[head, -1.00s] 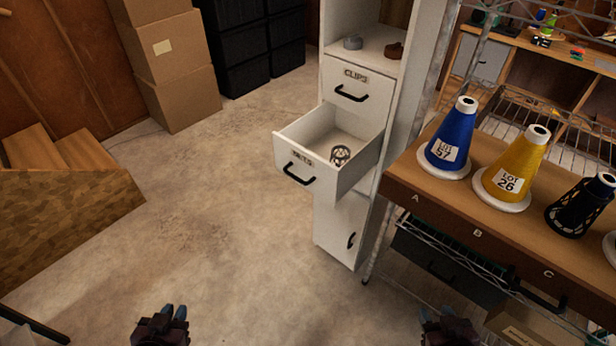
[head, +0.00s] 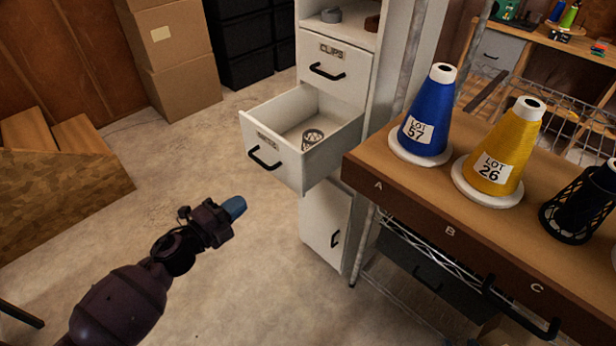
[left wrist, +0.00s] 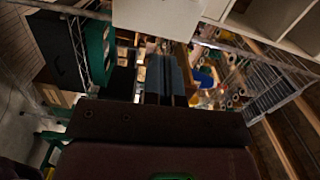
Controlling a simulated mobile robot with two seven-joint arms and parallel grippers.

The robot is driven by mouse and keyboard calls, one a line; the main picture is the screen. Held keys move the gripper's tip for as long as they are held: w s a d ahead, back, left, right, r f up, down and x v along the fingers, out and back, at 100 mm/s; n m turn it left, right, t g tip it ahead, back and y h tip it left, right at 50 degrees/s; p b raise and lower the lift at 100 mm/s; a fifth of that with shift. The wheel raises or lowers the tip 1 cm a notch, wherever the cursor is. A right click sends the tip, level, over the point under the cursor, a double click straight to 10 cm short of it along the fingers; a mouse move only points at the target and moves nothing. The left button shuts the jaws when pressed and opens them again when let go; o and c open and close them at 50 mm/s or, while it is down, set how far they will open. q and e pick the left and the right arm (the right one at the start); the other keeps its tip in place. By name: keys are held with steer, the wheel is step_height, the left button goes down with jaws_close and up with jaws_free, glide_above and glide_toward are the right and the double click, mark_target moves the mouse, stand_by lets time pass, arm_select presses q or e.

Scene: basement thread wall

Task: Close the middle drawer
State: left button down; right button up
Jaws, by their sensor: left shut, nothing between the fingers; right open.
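The middle drawer (head: 285,160) of a white cabinet is pulled well out in the head view. Its front has a black bar handle (head: 264,158) and a label too blurred to read surely. My right gripper is out of view.
The upper CLIPS drawer (head: 335,68) and the lower door (head: 325,225) look shut. A wooden bench (head: 400,185) to the right holds blue (head: 427,120) and yellow (head: 500,160) thread cones and a black mesh cone. Open concrete floor (head: 190,150) lies left of the drawer.

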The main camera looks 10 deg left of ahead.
arm_select(q)
steer(key=m, duration=0.1)
steer(key=h, duration=0.1)
glide_toward(293, 172)
steer(key=shift+m+g, duration=0.3)
steer(key=shift+g, duration=0.1)
steer(key=x, duration=0.6)
steer(key=shift+w+a+r, duration=0.1)
steer(key=shift+a+r, duration=0.05)
steer(key=shift+r, duration=0.15)
steer(key=shift+x, duration=0.75)
arm_select(e)
steer(key=shift+a+f, duration=0.15)
steer(key=shift+a, duration=0.05)
steer(key=shift+s+f, duration=0.1)
steer(key=shift+s, duration=0.05)
